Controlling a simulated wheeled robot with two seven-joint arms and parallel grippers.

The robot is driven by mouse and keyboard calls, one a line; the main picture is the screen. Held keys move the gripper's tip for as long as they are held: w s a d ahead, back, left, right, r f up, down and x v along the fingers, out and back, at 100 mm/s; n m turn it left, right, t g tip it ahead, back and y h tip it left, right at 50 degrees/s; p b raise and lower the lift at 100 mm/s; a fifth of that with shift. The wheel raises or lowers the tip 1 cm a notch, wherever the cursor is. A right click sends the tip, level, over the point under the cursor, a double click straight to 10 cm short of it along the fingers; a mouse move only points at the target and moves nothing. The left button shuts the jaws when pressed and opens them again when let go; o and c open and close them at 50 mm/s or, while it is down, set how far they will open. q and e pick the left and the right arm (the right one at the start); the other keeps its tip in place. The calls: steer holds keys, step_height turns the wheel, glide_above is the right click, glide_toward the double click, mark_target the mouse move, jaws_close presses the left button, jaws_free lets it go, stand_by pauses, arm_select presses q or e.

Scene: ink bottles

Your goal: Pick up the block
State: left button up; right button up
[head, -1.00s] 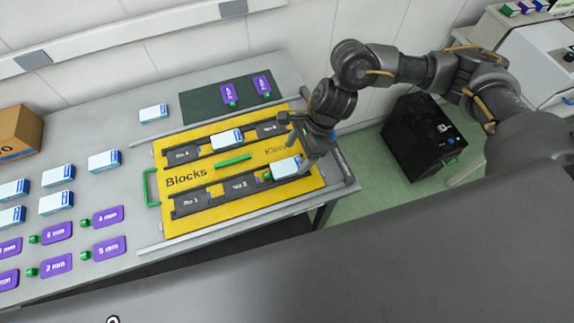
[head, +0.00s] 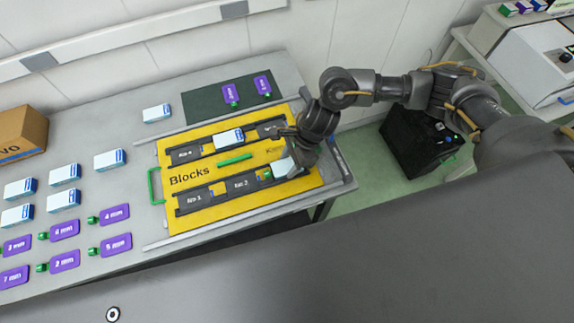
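A white-and-blue block (head: 282,168) sits at the right end of the front black rail on the yellow "Blocks" board (head: 208,177). My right gripper (head: 291,156) is over this block and hides its right part. Its fingers are too small and covered to tell whether they grip the block. Another white-and-blue block (head: 228,138) lies in the rear rail. Several more like it lie on the table at the left, one of them (head: 110,160) nearest the board. My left gripper is not in view.
Purple labels with green pieces, one of them (head: 116,245), lie at the front left. A dark green mat (head: 205,102) with two purple labels is behind the board. A cardboard box (head: 22,135) stands far left. A black box (head: 425,135) is on the floor at right.

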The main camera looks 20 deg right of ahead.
steer(key=shift+c, duration=1.4)
steer(key=shift+r, duration=0.1)
steer(key=shift+r+b, duration=0.6)
steer(key=shift+b, duration=0.1)
steer(key=shift+w+r+b, duration=0.1)
steer(key=shift+r+b, duration=0.45)
steer(key=shift+r, duration=0.1)
steer(key=shift+s+a+r, duration=1.05)
steer(key=shift+s+r, duration=0.65)
steer(key=shift+s, duration=0.4)
steer(key=shift+s+a+r, duration=1.05)
steer(key=shift+s+r, duration=0.7)
steer(key=shift+s, duration=0.35)
steer(key=shift+s+a+r, duration=1.05)
steer(key=shift+s+r, duration=0.65)
steer(key=shift+s, duration=0.4)
